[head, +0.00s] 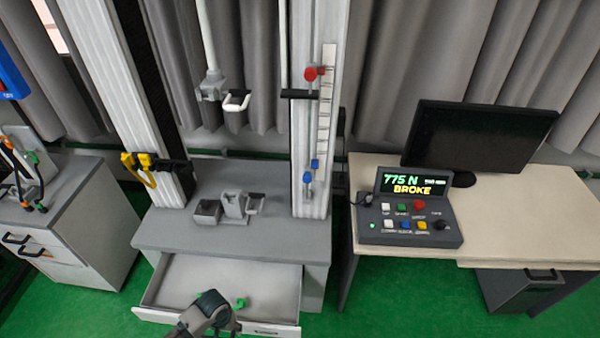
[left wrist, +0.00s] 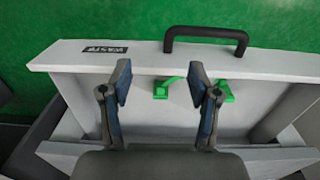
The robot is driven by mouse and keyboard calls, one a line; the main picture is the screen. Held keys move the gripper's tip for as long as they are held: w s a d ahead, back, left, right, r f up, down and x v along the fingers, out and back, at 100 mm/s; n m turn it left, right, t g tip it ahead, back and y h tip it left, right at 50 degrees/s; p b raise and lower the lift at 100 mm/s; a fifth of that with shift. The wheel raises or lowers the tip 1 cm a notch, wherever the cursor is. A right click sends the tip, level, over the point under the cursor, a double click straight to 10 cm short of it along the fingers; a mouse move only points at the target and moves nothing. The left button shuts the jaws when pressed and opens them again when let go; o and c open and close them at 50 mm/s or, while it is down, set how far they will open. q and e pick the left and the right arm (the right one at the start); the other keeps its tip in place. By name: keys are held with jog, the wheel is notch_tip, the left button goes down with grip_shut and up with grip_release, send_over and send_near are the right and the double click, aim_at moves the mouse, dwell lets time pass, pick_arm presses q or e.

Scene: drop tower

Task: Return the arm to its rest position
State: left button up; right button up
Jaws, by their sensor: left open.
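My left gripper (left wrist: 160,84) is open, with two dark, blue-padded fingers apart and nothing between them touching either one. In the head view my left arm's end (head: 207,312) shows at the bottom, over the open drawer; its fingertips are not clear there. The drawer (head: 160,285) is pulled out below the grey tower base, and in the left wrist view its front panel (left wrist: 75,56) carries a label that seems to read WASTE. Green broken pieces (head: 239,303) lie in the drawer and also show beyond the fingers in the left wrist view (left wrist: 227,92). My right gripper is not in view.
The drop tower's base (head: 215,245) carries a small grey fixture (head: 235,204). A control box (head: 410,226) reading "775 N BROKE" sits on the right desk (head: 520,225) beside a monitor (head: 478,135). A grey cabinet (head: 85,235) stands at left. Green floor is open in front.

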pick_arm(q)
jog(key=s+d+f+t+h, duration=0.1)
jog(key=s+d+f, duration=0.1)
jog(key=f, duration=0.4)
jog(key=s+d+f+t, duration=0.1)
jog(key=s+d+f, duration=0.15)
jog(key=f, duration=0.25)
jog(key=s+a+f, duration=0.1)
jog(key=s+f, duration=0.5)
jog(key=s, duration=0.2)
jog(key=s+a+f+m+y, duration=0.1)
jog(key=s+f, duration=0.4)
jog(key=s, duration=0.3)
jog(key=shift+s+f+p, duration=0.15)
jog(key=shift+f+p, duration=0.2)
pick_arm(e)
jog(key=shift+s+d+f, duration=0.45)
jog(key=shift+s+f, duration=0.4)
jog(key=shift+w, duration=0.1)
pick_arm(q)
jog(key=shift+a, duration=0.25)
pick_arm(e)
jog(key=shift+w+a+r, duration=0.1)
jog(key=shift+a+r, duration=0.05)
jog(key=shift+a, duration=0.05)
pick_arm(q)
jog(key=shift+d, duration=0.15)
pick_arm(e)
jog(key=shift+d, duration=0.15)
